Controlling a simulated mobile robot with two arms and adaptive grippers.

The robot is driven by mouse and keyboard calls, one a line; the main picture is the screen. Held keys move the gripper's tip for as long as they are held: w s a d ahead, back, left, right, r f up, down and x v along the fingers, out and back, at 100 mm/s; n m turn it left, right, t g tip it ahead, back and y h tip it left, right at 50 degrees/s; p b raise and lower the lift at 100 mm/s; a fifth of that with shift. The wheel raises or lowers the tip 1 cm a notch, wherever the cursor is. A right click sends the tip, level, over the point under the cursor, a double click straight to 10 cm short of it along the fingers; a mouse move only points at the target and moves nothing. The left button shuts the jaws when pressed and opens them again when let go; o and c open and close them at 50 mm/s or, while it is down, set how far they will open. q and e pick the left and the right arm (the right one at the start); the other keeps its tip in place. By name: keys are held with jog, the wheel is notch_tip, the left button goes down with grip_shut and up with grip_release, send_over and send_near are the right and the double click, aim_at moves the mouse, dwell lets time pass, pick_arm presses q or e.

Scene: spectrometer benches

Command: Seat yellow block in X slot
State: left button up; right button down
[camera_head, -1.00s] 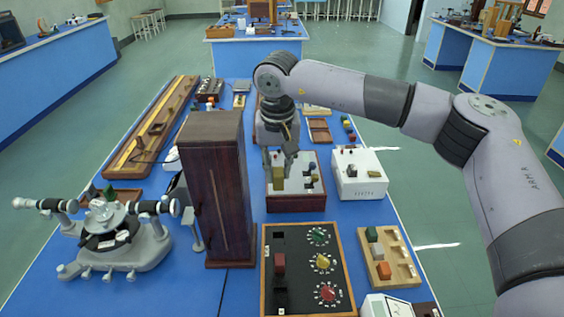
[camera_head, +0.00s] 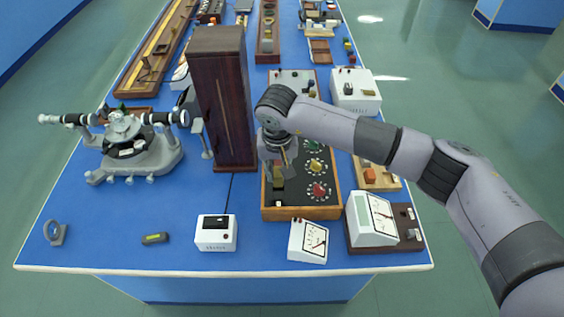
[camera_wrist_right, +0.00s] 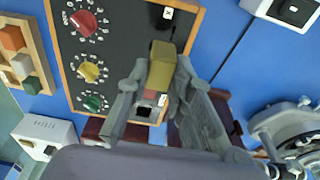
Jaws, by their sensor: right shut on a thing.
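My right gripper (camera_head: 275,172) is over the left side of the black knob panel (camera_head: 297,209). It is shut on the yellow block (camera_wrist_right: 161,66), which hangs between the fingers in the right wrist view. In that view the block is over the panel's slot column; I cannot tell whether its end touches the panel. A red block (camera_wrist_right: 150,95) shows partly behind it, and a dark square slot (camera_wrist_right: 143,112) lies beside that. A small white label (camera_wrist_right: 167,13) is at the panel's edge. Which slot is X is not readable. My left gripper is not in view.
Red (camera_head: 319,190), yellow and green knobs line the panel's right side. A tall brown wooden cabinet (camera_head: 221,100) stands close left of my gripper. A block tray (camera_head: 391,185) is at the right, meters in front (camera_head: 308,241).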

aim_at(278, 184)
jog(key=shift+f+b, duration=0.55)
jog(key=shift+f, duration=1.5)
jog(key=shift+f+b, duration=1.2)
jog(key=shift+b, duration=0.2)
jog(key=c, duration=1.3)
grip_release()
jog(key=shift+c, duration=0.2)
jog(key=shift+r, duration=0.1)
jog(key=r, duration=0.4)
jog(key=s+r, duration=0.1)
jog(key=r, duration=0.6)
jog(key=shift+s+r, duration=0.25)
jog(key=shift+r, duration=0.15)
